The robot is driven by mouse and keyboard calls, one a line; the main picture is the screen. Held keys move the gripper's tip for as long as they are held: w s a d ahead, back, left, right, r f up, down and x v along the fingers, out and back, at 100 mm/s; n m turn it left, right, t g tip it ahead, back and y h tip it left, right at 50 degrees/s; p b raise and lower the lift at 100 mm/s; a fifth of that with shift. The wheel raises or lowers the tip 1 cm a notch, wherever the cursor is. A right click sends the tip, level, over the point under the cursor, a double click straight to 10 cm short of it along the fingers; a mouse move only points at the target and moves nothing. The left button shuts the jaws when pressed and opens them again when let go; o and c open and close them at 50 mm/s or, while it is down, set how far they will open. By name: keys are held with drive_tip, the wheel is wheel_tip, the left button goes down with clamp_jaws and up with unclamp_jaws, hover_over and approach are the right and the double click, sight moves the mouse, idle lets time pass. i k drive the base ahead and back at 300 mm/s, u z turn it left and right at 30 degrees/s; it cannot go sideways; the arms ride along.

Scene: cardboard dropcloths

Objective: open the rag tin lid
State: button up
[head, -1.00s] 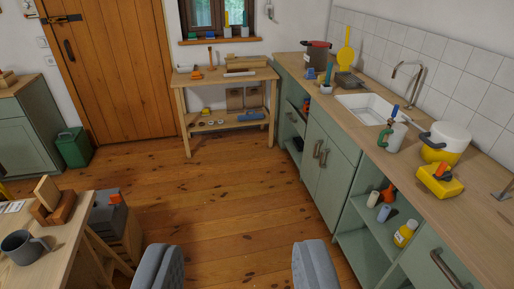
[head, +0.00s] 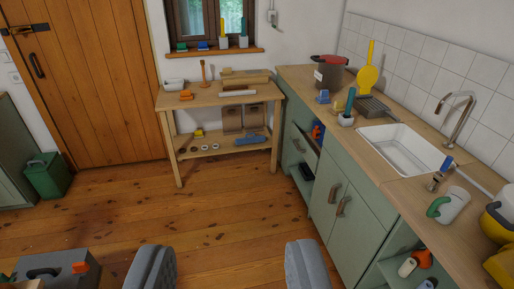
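No label that I can read marks the rag tin. A dark pot-like container with a red lid (head: 329,71) stands at the far end of the right counter; its lid looks shut. A green bin with a dark handle on top (head: 47,176) stands on the floor by the door at left, and its top also looks shut. My gripper (head: 228,268) shows as two grey fingers at the bottom, wide apart with nothing between them. It is well short of both containers.
A wooden workbench (head: 217,97) with tools stands under the window. The green counter (head: 345,200) with a white sink (head: 402,149) runs along the right. A grey toolbox (head: 55,268) is at the lower left. The plank floor (head: 215,220) ahead is clear.

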sight(328, 59)
drive_tip(key=z, duration=0.15)
drive_tip(key=i, duration=3.9)
drive_tip(key=z, duration=0.2)
